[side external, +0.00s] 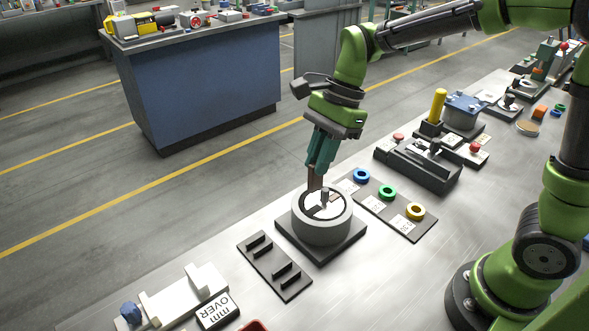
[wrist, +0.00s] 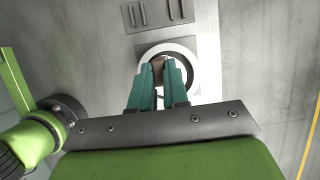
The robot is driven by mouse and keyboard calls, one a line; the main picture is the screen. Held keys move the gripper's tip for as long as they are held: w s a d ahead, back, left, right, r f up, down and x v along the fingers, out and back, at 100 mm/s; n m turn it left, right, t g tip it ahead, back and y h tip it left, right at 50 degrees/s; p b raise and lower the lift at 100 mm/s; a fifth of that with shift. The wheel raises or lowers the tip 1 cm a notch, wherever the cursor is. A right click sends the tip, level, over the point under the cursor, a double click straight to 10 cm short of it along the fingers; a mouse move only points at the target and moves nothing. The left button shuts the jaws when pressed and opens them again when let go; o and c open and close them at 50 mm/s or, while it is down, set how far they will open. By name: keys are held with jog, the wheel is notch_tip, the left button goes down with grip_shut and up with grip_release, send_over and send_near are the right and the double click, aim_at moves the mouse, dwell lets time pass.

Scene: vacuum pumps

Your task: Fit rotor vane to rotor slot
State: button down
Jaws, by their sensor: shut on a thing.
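The pump housing, a pale grey ring (side external: 322,229) on a dark square base, stands on the bench with the rotor (side external: 326,197) inside it. My gripper (side external: 317,184) points down over the left part of the ring's opening and is shut on a brown rotor vane (side external: 316,182). The vane's lower end is close to the rotor. I cannot tell whether it is in a slot.
A dark rack (side external: 274,266) with several upright dark plates stands in front of the housing. A tray with blue, green and yellow rings (side external: 387,191) lies to the right. A white fixture (side external: 180,300) is at the front left. A dark block fixture (side external: 418,163) stands farther back.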

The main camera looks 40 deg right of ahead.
aim_at(321, 185)
jog(key=shift+f, duration=2.35)
notch_tip(321, 185, up, 5)
jog(key=shift+f, duration=0.1)
notch_tip(321, 185, down, 5)
jog(key=shift+f, duration=0.2)
jog(key=shift+f, duration=0.15)
jog(key=shift+f, duration=1.7)
